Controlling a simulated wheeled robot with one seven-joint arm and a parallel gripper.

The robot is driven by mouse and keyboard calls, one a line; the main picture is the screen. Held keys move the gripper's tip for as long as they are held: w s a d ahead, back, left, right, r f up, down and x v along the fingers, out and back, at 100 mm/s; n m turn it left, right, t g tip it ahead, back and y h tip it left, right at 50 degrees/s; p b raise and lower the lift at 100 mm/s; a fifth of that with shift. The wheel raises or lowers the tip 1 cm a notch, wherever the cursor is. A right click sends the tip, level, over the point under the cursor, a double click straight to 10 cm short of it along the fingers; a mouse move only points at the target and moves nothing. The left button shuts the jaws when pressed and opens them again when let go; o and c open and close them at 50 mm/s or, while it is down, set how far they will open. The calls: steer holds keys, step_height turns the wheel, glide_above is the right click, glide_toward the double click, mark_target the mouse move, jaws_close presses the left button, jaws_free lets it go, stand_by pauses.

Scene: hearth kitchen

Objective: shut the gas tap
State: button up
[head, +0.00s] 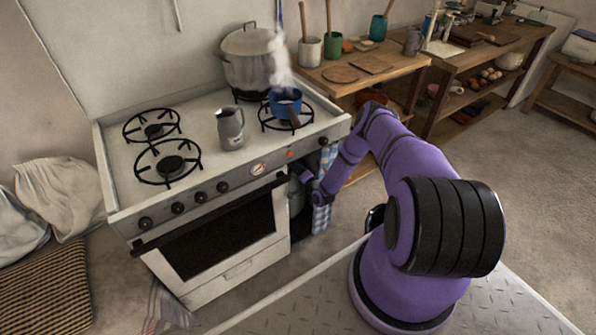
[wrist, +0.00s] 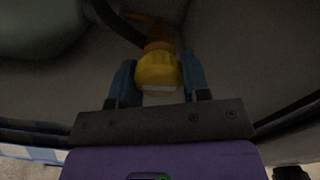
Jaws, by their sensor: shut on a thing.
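The gas tap shows in the wrist view as a yellow knob (wrist: 157,70) on an orange-brown fitting, with a dark hose (wrist: 118,22) running up to the left. My gripper (wrist: 157,82) is shut on the yellow knob, one blue finger on each side. In the head view my gripper (head: 306,178) reaches into the dark space at the stove's right end. A greenish rounded body (head: 296,196) shows there beside it. The tap itself is hidden in that view.
The white stove (head: 215,185) stands left of my arm. On it are a steaming blue pan (head: 285,101), a grey jug (head: 230,128) and a large lidded pot (head: 247,72). A checked cloth (head: 321,218) hangs close to my gripper. A wooden shelf table (head: 345,80) stands behind.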

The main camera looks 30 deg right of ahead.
steer(key=shift+m, duration=0.7)
steer(key=shift+f, duration=0.1)
steer(key=o, duration=0.9)
steer(key=shift+o, duration=0.2)
steer(key=s, duration=1.1)
steer(key=shift+d, duration=0.2)
